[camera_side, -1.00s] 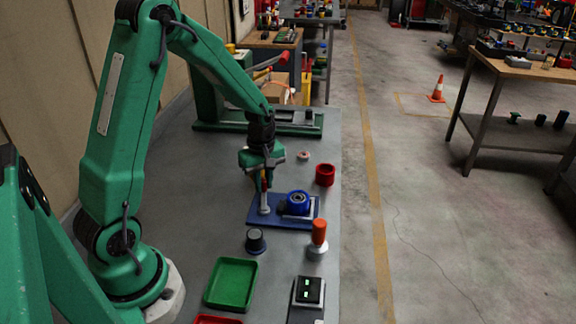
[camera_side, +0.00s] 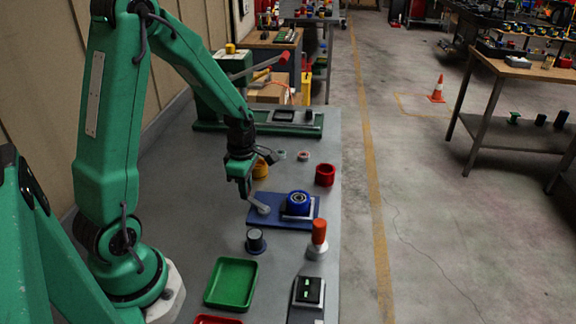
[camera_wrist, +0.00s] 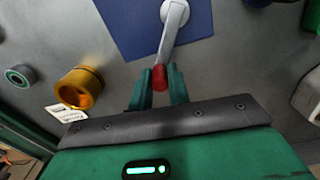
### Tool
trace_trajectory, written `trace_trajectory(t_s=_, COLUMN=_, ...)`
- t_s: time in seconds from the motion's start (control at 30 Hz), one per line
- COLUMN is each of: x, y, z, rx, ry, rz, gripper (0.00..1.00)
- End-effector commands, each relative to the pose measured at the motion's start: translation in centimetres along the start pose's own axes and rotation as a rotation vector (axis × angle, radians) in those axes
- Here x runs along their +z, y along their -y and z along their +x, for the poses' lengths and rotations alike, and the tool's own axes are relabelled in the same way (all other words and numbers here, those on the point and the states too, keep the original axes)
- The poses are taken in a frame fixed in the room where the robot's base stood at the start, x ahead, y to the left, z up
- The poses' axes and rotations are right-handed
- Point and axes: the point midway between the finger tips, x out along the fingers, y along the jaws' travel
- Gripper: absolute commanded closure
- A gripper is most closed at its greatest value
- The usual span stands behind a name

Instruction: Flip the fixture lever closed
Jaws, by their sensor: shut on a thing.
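The fixture is a blue plate (camera_side: 284,222) on the grey bench, with a blue round part (camera_side: 298,202) seated at its right side. Its grey lever (camera_side: 259,205) leans left from a pivot on the plate toward my gripper (camera_side: 246,194). In the wrist view the lever (camera_wrist: 171,30) ends in a red tip (camera_wrist: 159,78), which lies between the two green fingers of my gripper (camera_wrist: 159,90). My gripper is shut on that tip. In the side view the fingers hide the tip.
A yellow ring (camera_side: 261,168) stands behind my gripper and a red ring (camera_side: 325,175) behind the plate. A dark cup (camera_side: 255,241), an orange-topped stamp (camera_side: 318,238), a green tray (camera_side: 231,284) and a switch box (camera_side: 308,291) stand in front.

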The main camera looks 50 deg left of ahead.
Motion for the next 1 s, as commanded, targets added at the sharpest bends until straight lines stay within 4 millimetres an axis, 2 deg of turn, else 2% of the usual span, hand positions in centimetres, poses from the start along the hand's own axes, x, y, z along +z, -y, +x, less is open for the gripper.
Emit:
trace_trajectory(t_s=0.57, x=-0.15, y=0.38, z=-0.06, rx=-0.002, ry=-0.001, rz=-0.055, gripper=1.00)
trace_trajectory(t_s=0.6, x=-0.16, y=0.38, z=-0.06, rx=-0.002, ry=-0.001, rz=-0.055, gripper=0.80)
trace_trajectory(t_s=0.7, x=-0.15, y=0.37, z=-0.04, rx=-0.002, ry=-0.001, rz=-0.055, gripper=0.61)
trace_trajectory(t_s=1.0, x=-0.14, y=0.33, z=-0.04, rx=0.000, ry=0.000, rz=-0.054, gripper=0.60)
